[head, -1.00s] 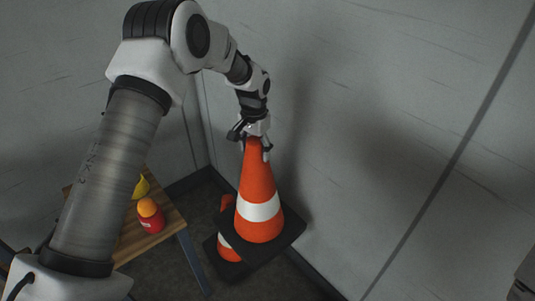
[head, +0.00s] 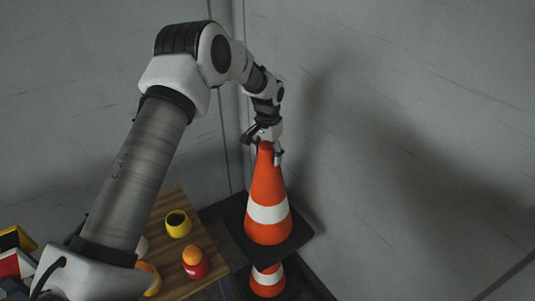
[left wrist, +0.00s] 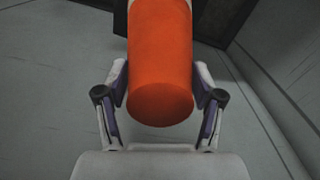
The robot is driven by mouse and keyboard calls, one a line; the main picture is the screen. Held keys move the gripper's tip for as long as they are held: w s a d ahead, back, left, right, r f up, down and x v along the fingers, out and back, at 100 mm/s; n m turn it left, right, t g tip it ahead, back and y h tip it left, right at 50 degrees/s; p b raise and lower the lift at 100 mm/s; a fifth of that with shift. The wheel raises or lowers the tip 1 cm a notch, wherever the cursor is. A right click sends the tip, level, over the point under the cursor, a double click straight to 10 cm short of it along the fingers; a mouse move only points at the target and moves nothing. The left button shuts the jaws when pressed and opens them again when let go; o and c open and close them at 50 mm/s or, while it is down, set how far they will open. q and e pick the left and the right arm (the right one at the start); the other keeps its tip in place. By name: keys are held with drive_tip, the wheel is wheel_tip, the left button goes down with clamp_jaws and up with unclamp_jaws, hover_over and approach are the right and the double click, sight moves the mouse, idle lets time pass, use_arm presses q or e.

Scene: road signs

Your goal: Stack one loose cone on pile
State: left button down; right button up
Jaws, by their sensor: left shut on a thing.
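My left gripper (head: 267,150) is shut on the top of an orange cone (head: 266,190) with a white band and a black square base. The cone hangs upright, and its orange top fills the middle of the left wrist view (left wrist: 160,65) between the two fingers (left wrist: 160,95). Below it, in the head view, stands another orange and white cone (head: 267,279), partly hidden by the held cone's base. Whether this lower cone is a single one or a pile cannot be told. My right gripper is not in view.
A wooden table (head: 172,258) at the lower left bears a yellow cup (head: 178,223), a red and orange object (head: 194,264) and other things. Grey walls (head: 400,120) meet in a corner close behind the cones.

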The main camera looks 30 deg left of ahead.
use_arm(q)
drive_tip(key=shift+d+f+b, duration=0.15)
drive_tip(key=shift+f+b, duration=0.2)
drive_tip(key=shift+b, duration=0.1)
wheel_tip(320, 180, down, 3)
drive_tip(key=b, duration=0.2)
drive_tip(key=shift+f+b, duration=0.15)
drive_tip(key=shift+b, duration=0.15)
wheel_tip(320, 180, down, 2)
drive_tip(key=shift+f+b, duration=0.1)
drive_tip(key=shift+b, duration=0.85)
drive_tip(key=shift+f+b, duration=12.8)
drive_tip(key=shift+f, duration=6.25)
drive_tip(key=shift+s+r, duration=0.1)
drive_tip(key=shift+s, duration=0.05)
